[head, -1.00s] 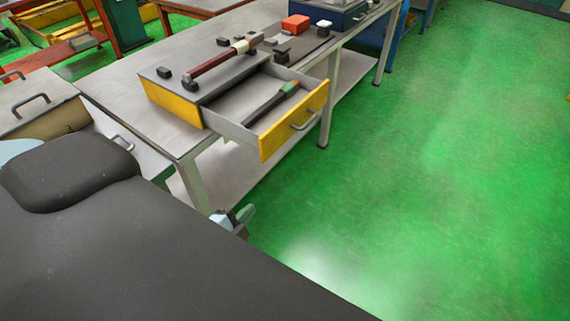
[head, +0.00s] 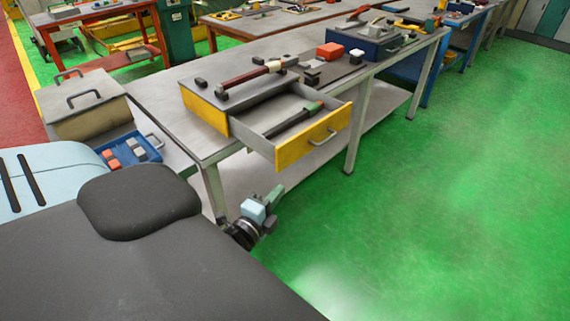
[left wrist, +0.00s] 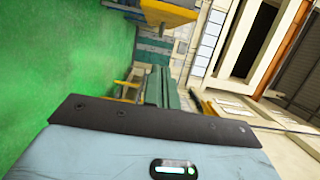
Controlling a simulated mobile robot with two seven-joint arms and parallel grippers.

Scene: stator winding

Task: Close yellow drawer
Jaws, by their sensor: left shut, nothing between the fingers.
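The yellow drawer (head: 295,151) is pulled well out of a grey-topped yellow cabinet (head: 203,108) on the workbench. My left gripper (head: 274,196) is below and in front of the drawer, near the bench leg, apart from the handle. It is shut and empty; its greenish fingers also show in the left wrist view (left wrist: 161,88). A yellow part at the top of that view may be the drawer front. My right gripper is not in view.
A hammer (head: 248,76) lies on the cabinet top. A red block (head: 330,51) and dark blocks stand farther along the workbench (head: 157,104). A lidded box (head: 85,108) and a blue bin (head: 148,150) are at the left. Green floor (head: 450,200) in front of the drawer is clear.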

